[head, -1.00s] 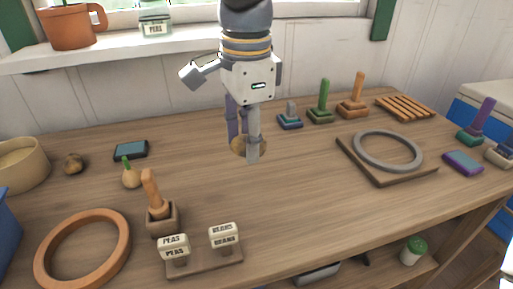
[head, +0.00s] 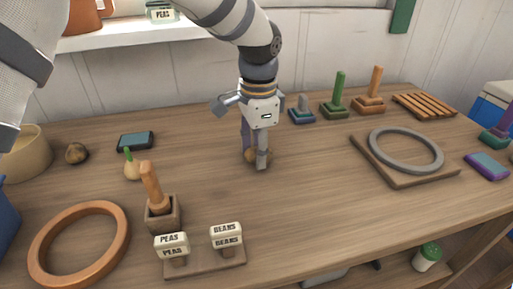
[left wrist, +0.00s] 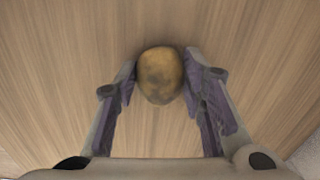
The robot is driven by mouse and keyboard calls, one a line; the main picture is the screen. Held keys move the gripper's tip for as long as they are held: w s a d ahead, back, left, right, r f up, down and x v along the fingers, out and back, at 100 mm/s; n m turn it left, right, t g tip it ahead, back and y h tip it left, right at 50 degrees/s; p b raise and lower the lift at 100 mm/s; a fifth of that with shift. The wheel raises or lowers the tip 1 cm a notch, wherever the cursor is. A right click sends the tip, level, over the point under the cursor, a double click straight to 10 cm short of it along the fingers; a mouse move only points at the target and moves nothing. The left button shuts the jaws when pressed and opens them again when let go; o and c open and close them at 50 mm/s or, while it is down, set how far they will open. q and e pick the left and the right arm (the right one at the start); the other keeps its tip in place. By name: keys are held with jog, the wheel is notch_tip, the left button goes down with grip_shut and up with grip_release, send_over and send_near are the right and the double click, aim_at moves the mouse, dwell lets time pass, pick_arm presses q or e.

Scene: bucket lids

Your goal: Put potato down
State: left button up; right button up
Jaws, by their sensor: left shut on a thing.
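The potato (left wrist: 161,74) is brownish yellow and sits between the two purple-padded fingers of my left gripper (left wrist: 160,85) in the left wrist view. In the head view my left gripper (head: 256,158) points down over the middle of the table, and the potato (head: 251,156) shows partly behind its fingers. The gripper is shut on the potato. The potato is at or very close to the wooden tabletop (head: 320,210); I cannot tell whether it touches. My right gripper is not in view.
Bare table surrounds the gripper. A grey ring (head: 405,133) lies on a board at right.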

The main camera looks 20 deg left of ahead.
pick_arm(q)
jog(key=o, duration=1.2)
jog(key=shift+f, duration=0.1)
jog(key=shift+c, duration=0.2)
